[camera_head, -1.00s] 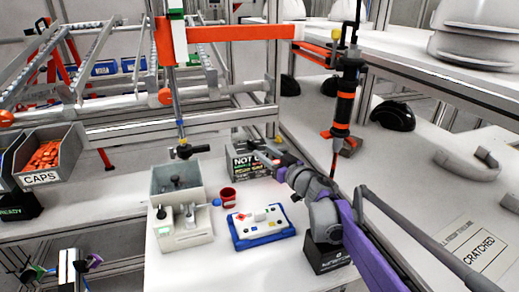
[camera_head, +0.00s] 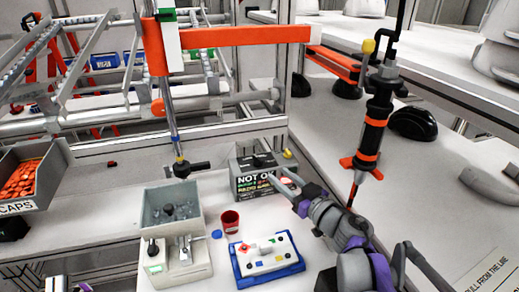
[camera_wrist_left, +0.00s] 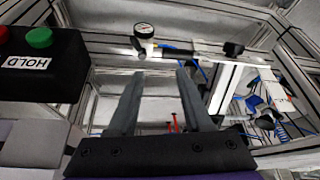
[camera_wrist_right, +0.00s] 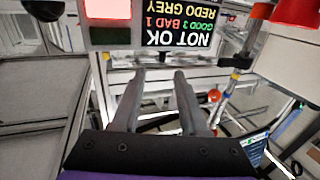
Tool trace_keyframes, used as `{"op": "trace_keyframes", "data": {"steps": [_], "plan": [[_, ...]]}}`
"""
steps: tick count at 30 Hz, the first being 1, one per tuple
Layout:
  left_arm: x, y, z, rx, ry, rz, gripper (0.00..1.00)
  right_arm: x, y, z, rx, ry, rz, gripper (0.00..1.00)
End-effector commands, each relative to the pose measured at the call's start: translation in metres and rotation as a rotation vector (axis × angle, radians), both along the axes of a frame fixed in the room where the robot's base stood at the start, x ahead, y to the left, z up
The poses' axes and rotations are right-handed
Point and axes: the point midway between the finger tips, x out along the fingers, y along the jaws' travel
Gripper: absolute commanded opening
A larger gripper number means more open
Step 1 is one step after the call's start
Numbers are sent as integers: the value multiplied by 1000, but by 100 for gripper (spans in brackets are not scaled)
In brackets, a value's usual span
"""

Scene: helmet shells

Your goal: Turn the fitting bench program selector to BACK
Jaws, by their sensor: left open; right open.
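A white control panel with a blue base (camera_head: 266,257) lies on the bench. It carries a red pointer-like part (camera_head: 251,247) and small coloured buttons; no BACK label is legible, and I cannot tell which part is the selector. My right gripper (camera_head: 281,180) is open and empty beyond the panel, at the front right of a dark display box (camera_head: 246,184) reading "NOT OK". In the right wrist view the open fingers (camera_wrist_right: 159,74) point toward below that display (camera_wrist_right: 180,28), which appears upside down. My left gripper's open, empty fingers show in the left wrist view (camera_wrist_left: 158,75).
A grey machine with a tray (camera_head: 170,205), a red cup (camera_head: 230,220) and a blue cap (camera_head: 216,234) stand left of the panel. A hanging black and orange tool (camera_head: 372,135) is behind my right arm. A black HOLD button box (camera_wrist_left: 40,62) is near my left gripper.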

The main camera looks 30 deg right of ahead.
Motion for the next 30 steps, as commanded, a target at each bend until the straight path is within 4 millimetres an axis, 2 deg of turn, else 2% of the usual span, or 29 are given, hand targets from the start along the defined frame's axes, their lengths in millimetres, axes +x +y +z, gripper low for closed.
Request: {"op": "trace_keyframes", "data": {"steps": [2, 5, 15, 21, 30], "plan": [[0, 0, 0, 0, 0, 0, 50, -3, 2, -1, 0, 0, 2, 44], [-1, 0, 0, 0, 0, 0, 50, 5, 3, -1, 0, 0, 3, 44], [-1, 0, -2, 0, 1, 0, 50, 67, 9, -1, 0, 0, 5, 44], [0, 0, -1, 0, 1, 0, 50, 94, 11, -1, 0, 0, 3, 44], [0, 0, -1, 0, 1, 0, 50, 104, 12, -1, 0, 1, 1, 44]]}}
